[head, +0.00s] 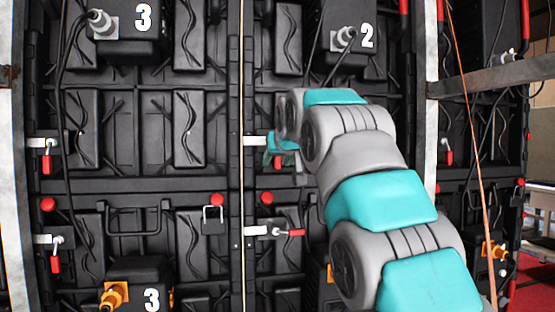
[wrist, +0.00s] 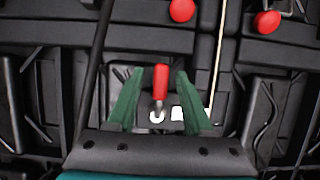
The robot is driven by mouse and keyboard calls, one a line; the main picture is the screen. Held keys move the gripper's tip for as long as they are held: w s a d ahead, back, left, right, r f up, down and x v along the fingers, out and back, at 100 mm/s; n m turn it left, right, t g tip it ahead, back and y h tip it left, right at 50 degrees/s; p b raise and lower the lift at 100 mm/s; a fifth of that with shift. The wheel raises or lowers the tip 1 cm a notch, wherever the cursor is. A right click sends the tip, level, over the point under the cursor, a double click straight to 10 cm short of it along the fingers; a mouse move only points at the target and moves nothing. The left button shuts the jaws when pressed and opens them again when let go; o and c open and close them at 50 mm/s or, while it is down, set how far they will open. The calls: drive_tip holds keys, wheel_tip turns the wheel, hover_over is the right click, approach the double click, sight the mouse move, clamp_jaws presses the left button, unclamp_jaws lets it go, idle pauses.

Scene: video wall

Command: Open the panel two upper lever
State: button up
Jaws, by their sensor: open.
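The panel marked 2 (head: 368,37) fills the middle right of the head view. In the wrist view the red lever handle (wrist: 160,82) stands between the two green fingers of my gripper (wrist: 157,88). The handle points toward the red knobs, with its pale pivot (wrist: 157,116) nearer the palm. The fingers are open, with a gap on each side of the handle.
Panel two's lower lever (head: 296,233) has its red handle pointing sideways to the right. Panel three's levers (head: 48,160) hang down at left. A red knob (head: 267,198) sits below my gripper. A thin cord (head: 241,150) runs down left of it.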

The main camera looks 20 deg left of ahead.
drive_tip(key=shift+c, duration=0.3)
clamp_jaws()
idle(0.4)
